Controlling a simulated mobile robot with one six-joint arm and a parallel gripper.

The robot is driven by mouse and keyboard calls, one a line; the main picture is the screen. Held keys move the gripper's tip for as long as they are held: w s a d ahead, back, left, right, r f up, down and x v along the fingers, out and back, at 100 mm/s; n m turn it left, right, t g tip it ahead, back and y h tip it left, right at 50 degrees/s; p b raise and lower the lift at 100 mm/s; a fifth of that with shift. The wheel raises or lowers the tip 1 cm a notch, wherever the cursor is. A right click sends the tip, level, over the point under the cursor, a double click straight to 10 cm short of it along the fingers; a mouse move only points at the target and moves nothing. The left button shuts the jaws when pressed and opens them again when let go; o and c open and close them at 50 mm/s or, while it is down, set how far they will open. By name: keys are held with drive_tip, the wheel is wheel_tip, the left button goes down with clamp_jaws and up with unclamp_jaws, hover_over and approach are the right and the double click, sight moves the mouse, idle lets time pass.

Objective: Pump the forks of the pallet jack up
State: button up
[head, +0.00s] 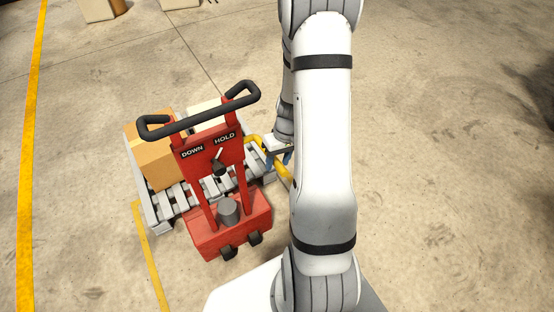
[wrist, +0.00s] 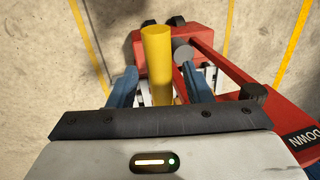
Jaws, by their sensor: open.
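The red pallet jack (head: 228,222) stands left of my arm in the head view, with a black loop handle on top. Its panel reads DOWN and HOLD, with a small lever (head: 219,165) between and below the words. A yellow bar (head: 284,174) sticks out on the jack's right side; in the wrist view this bar (wrist: 158,55) runs between my two blue fingers. My gripper (wrist: 163,88) is open around the bar, with gaps visible on both sides. In the head view my gripper (head: 280,156) is partly hidden by my arm. The forks are hidden under the pallet.
A grey slatted pallet (head: 176,204) carries a cardboard box (head: 150,140) and a paler box behind the handle. Yellow floor lines run at the left. Bare concrete floor lies open to the right, and more boxes stand far back.

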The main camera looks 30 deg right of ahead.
clamp_jaws()
idle(0.4)
